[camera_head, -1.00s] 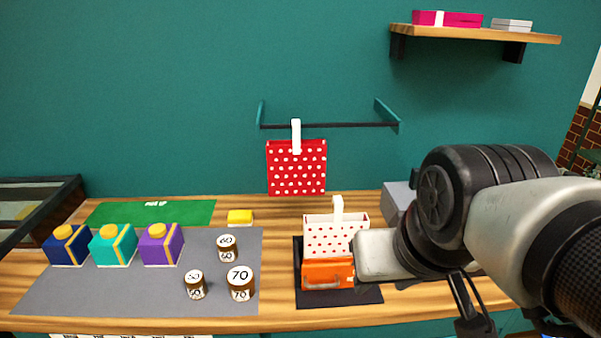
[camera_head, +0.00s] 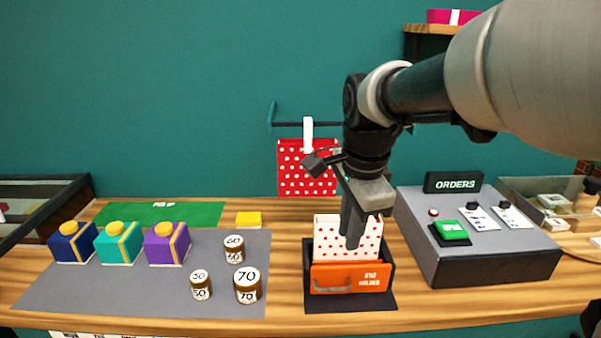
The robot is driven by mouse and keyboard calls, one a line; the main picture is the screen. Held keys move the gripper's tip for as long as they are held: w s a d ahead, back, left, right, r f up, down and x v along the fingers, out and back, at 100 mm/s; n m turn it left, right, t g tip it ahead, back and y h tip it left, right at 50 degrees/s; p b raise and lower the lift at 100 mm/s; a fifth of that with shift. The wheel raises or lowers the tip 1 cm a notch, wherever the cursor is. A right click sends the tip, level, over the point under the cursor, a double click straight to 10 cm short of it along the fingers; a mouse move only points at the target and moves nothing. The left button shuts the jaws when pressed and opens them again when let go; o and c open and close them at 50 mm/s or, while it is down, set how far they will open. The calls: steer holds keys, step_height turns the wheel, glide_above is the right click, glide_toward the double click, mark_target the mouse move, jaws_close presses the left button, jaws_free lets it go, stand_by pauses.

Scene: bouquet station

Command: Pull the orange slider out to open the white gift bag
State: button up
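The white gift bag (camera_head: 326,243) with red dots stands upright in a dark holder on a black mat (camera_head: 350,302), in the middle right of the counter. The orange slider (camera_head: 330,279) is the front piece of the holder, with a handle slot and white lettering, and stands close against the bag. My gripper (camera_head: 350,245) points down over the bag, its fingers in front of the bag's right part and just above the slider's top edge. Whether the fingers touch the bag or slider, and their gap, cannot be made out. The bag's upper right is hidden behind the gripper.
A grey ORDERS console (camera_head: 480,262) with a green button stands close on the right. A red dotted bag (camera_head: 300,170) hangs on a rail behind. Brown numbered jars (camera_head: 247,287) and coloured boxes (camera_head: 167,245) stand left on a grey mat (camera_head: 120,290).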

step_height(320, 180, down, 2)
steer(key=w+m, duration=0.2)
steer(key=b, duration=0.2)
glide_toward(334, 288)
steer(key=shift+m+g, duration=0.3)
steer(key=f, duration=0.2)
steer(key=w+f, duration=0.1)
steer(key=f, duration=0.4)
steer(key=shift+w+a, duration=0.1)
steer(key=shift+w, duration=0.3)
jaws_close()
